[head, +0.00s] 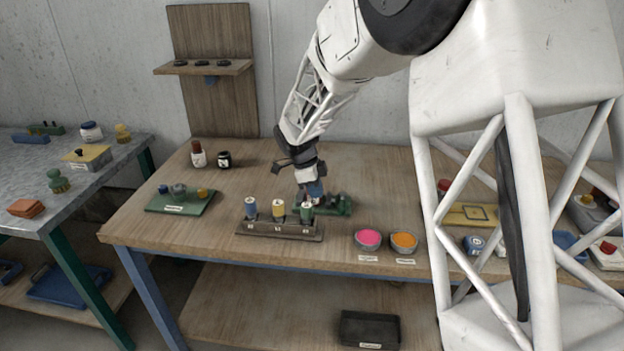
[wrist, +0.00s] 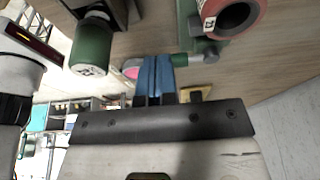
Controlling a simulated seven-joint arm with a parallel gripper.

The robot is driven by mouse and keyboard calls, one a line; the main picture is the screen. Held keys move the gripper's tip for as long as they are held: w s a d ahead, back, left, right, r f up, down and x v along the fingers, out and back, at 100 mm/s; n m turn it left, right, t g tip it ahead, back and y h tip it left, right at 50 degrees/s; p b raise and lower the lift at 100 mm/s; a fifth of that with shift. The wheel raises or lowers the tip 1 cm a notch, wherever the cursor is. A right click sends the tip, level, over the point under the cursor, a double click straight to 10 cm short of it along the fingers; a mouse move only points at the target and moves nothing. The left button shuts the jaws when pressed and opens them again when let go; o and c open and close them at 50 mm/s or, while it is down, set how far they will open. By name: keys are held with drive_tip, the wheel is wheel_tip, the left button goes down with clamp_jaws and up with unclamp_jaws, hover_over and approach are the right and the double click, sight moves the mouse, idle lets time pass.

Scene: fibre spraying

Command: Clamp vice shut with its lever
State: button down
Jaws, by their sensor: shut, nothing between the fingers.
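The green vice (head: 335,206) sits on the wooden table behind the spool rack, partly hidden by my gripper (head: 312,192). In the wrist view a green part of the vice (wrist: 205,44) shows at the top, beside a red hollow cylinder (wrist: 238,14). I cannot tell whether the fingers touch the bar or how far the vice jaws are apart.
The spool rack (head: 270,230) holds blue, yellow and green spools close in front of my gripper. The green spool (wrist: 91,46) is left of the fingers in the wrist view. Pink (head: 368,238) and orange (head: 404,240) bowls stand to the right. The table behind the vice is clear.

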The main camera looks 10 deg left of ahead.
sight(342, 204)
drive_tip(key=x, duration=0.2)
drive_tip(key=shift+d+f, duration=0.1)
drive_tip(key=shift+f, duration=0.3)
drive_tip(key=shift+d+f, duration=0.15)
drive_tip(key=shift+d, duration=0.95)
drive_tip(key=shift+d+f, duration=0.15)
drive_tip(key=shift+d, duration=0.7)
